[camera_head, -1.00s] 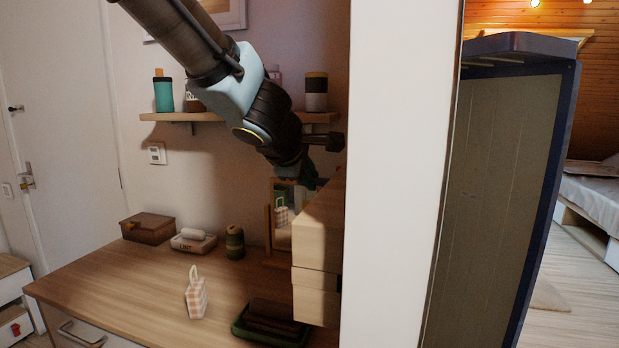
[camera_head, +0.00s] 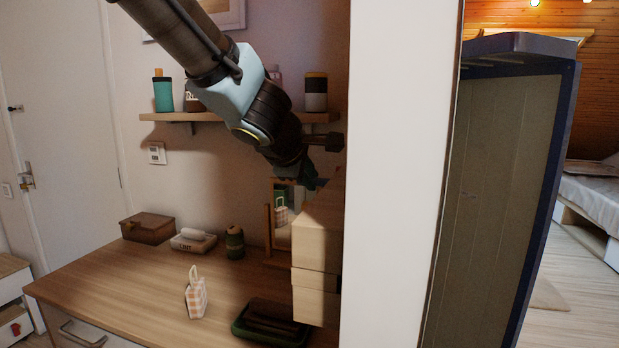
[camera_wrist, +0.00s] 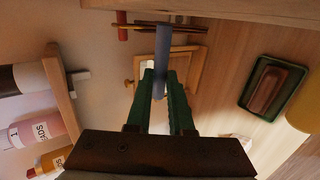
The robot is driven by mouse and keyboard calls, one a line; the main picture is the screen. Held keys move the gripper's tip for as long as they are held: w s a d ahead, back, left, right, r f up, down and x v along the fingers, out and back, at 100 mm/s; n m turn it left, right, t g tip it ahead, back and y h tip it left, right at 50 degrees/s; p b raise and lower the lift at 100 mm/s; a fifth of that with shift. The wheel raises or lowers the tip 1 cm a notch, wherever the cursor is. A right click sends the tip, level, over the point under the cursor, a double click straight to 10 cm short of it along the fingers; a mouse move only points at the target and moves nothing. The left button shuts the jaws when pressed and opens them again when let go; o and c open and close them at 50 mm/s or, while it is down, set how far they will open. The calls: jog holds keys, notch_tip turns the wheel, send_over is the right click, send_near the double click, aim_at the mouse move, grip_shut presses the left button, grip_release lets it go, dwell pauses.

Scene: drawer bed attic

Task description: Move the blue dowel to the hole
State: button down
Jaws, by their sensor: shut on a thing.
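The blue dowel (camera_wrist: 162,62) shows in the wrist view as a slim grey-blue rod between the green fingers of my gripper (camera_wrist: 161,80). My gripper is shut on it, and the dowel reaches out past the fingertips. In the head view my gripper (camera_head: 314,181) is small and dark, just above the light wooden box (camera_head: 316,232) beside the white post. The dowel cannot be made out there. I cannot make out the hole in either view.
A wooden-framed mirror (camera_head: 284,222) stands behind the box. The dresser top (camera_head: 120,285) bears a green tray (camera_head: 270,325), a checked tag-like block (camera_head: 196,299) and a lidded box (camera_head: 147,228). A wall shelf (camera_head: 235,117) is near my arm.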

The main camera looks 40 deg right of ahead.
aim_at(327, 181)
jog(key=shift+s+d+p, duration=0.25)
jog(key=shift+s+d, duration=0.25)
jog(key=shift+s, duration=0.25)
jog(key=shift+s+d+p, duration=0.2)
jog(key=shift+s+d, duration=0.3)
jog(key=shift+s, duration=0.25)
dwell(0.4)
jog(key=shift+w+a, duration=0.1)
jog(key=shift+w, duration=0.05)
jog(key=shift+w+a, duration=0.65)
jog(key=shift+w, duration=0.35)
dwell(1.3)
jog(key=shift+s+d+p, duration=0.15)
jog(key=shift+s+d, duration=0.2)
jog(key=shift+s, duration=0.2)
jog(key=shift+s+d+p, duration=0.15)
jog(key=shift+s+d, duration=0.2)
jog(key=shift+s, duration=0.2)
jog(key=c, duration=0.7)
grip_release()
